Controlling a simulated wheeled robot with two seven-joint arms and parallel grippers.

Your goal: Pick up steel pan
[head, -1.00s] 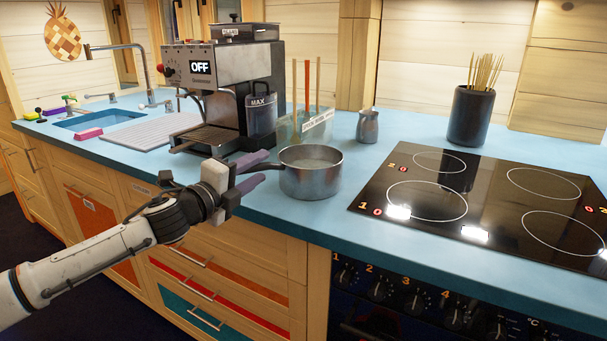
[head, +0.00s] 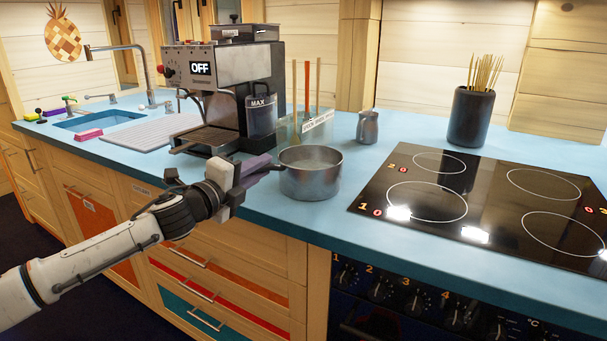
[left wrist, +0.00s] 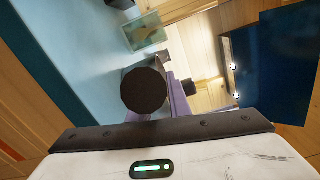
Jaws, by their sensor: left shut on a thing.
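The steel pan (head: 310,180) is a small, round, upright pot near the front edge of the blue counter. Its dark handle points left towards my left gripper. My left gripper (head: 261,163), with purple fingers, is shut on the handle, and the fingers hide most of it. The pan appears to rest on the counter, though I cannot tell if it is slightly raised. In the left wrist view, a dark round shape (left wrist: 143,90) sits by the purple fingers; I cannot tell which part of the scene it is. My right gripper is not in view.
A coffee machine (head: 225,95) stands behind the gripper. A clear holder with sticks (head: 308,125) and a small metal jug (head: 367,127) stand behind the pan. The black hob (head: 490,200) lies to the right. The counter (head: 335,225) is bare in front of the hob's left side.

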